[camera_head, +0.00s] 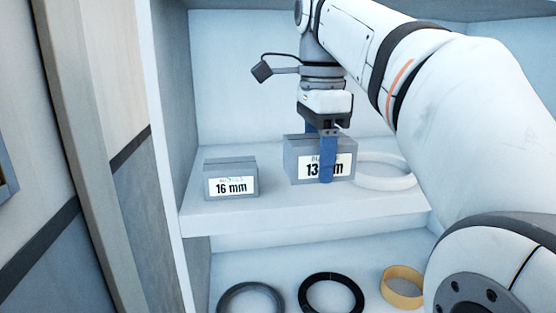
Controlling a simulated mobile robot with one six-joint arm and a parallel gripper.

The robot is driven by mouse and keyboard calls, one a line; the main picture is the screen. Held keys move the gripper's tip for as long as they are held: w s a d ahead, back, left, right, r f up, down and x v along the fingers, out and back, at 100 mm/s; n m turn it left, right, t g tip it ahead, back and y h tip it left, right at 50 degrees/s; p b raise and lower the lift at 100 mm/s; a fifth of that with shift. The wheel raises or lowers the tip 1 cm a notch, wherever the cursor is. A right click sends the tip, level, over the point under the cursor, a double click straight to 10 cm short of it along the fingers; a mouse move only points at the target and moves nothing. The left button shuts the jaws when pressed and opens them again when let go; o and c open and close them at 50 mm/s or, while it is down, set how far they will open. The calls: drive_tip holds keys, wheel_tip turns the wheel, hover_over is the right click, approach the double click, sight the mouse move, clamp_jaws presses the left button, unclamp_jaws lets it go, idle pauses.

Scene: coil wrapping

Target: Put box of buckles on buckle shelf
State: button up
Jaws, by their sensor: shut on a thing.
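A grey box (302,170) with a white label reading 13 and "mm", partly covered by a blue finger, is at the white upper shelf (290,217). My gripper (326,160) points down and is shut on this box, with one blue finger in front of the label. The other finger is mostly hidden behind the box. The box looks upright; I cannot tell whether its base touches the shelf. A second grey box (231,179), labelled 16 mm, stands upright on the same shelf to the left, apart from the held box.
A white ring (398,184) lies on the shelf just right of the held box. On the lower level lie a dark grey ring (222,303), a black ring (306,304) and a tan ring (402,272). A side wall (172,150) bounds the shelf at left. My arm fills the right side.

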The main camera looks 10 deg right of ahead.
drive_tip(key=w+p, duration=0.1)
drive_tip(key=w, duration=0.2)
drive_tip(key=w+f, duration=0.1)
drive_tip(key=w, duration=0.3)
drive_tip(key=w+f+p, duration=0.1)
drive_tip(key=w, duration=0.2)
drive_tip(key=shift+w+f+p, duration=0.15)
drive_tip(key=shift+f+p, duration=0.1)
drive_tip(key=shift+p, duration=0.1)
drive_tip(key=shift+f, duration=0.3)
drive_tip(key=shift+w+f, duration=0.15)
drive_tip(key=shift+f, duration=1.95)
drive_tip(key=o, duration=1.3)
drive_tip(key=shift+r, duration=0.1)
wheel_tip(320, 180, up, 8)
drive_tip(key=shift+f+p, duration=0.2)
drive_tip(key=shift+p, duration=0.2)
